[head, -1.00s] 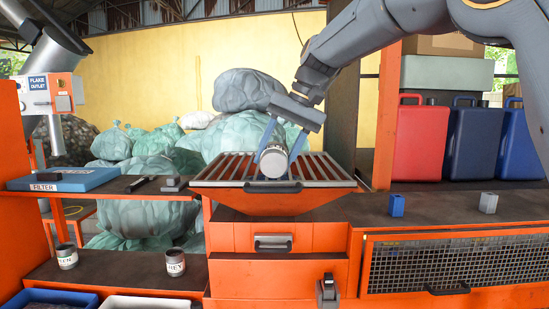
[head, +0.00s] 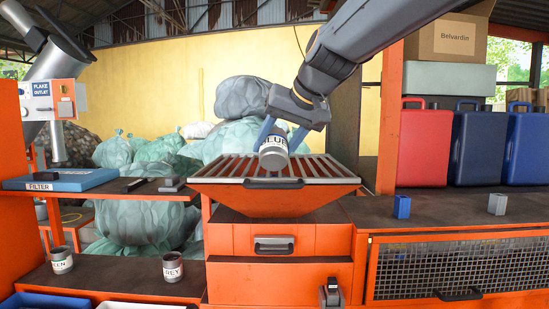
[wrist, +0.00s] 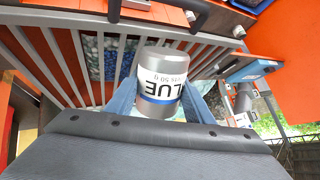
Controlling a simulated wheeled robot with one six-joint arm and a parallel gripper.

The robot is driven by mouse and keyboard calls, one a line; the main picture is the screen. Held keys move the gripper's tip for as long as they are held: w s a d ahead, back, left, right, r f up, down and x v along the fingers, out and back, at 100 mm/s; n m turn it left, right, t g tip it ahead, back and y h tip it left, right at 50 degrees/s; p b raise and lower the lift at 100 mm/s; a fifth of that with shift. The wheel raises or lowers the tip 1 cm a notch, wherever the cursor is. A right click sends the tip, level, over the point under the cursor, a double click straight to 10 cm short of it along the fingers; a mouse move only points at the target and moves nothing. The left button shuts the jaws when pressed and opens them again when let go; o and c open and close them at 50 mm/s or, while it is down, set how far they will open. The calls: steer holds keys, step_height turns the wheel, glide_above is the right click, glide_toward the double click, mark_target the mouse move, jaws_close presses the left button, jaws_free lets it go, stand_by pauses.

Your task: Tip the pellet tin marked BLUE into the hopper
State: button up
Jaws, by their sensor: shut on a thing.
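The tin marked BLUE (head: 273,158) is grey with a white label and is held above the hopper's grate. It stands close to upright, leaning slightly. My gripper (head: 272,143) is shut on it with blue fingers on both sides. In the wrist view the tin (wrist: 163,85) sits between the fingers, its lettering upside down; its inside is hidden. The orange hopper (head: 275,203) has a slatted grate on top. In the wrist view, white and blue pellets (wrist: 92,52) show beneath the slats.
Two more labelled tins, one at left (head: 61,260) and one at right (head: 173,267), stand on the lower left shelf. A blue FILTER panel (head: 60,181) lies on the upper shelf. Small blue (head: 402,207) and grey (head: 497,204) blocks stand on the right counter.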

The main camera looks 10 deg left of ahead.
mark_target(279, 132)
steer(key=shift+w+a+r+n+t+y+b, duration=0.1)
steer(key=shift+w+r+n+t+y+b, duration=0.45)
steer(key=shift+b, duration=1.85)
steer(key=shift+s+d+f+m+t+y+b, duration=0.15)
steer(key=shift+t+b, duration=0.85)
steer(key=shift+b, duration=1.4)
steer(key=shift+w+a+r+n+t+y+b, duration=0.15)
steer(key=shift+w+r+n+t+y+b, duration=0.4)
steer(key=shift+b, duration=1.85)
steer(key=t+b, duration=0.1)
steer(key=b, duration=0.2)
steer(key=t+y+b, duration=0.1)
steer(key=b, duration=0.3)
steer(key=n+t+b, duration=0.1)
steer(key=b, duration=0.2)
steer(key=shift+w+a+r+t+y+b, duration=0.2)
steer(key=shift+r+t+y+b, duration=0.1)
steer(key=shift+b, duration=0.1)
steer(key=shift+r+t+b, duration=0.3)
steer(key=shift+b, duration=0.65)
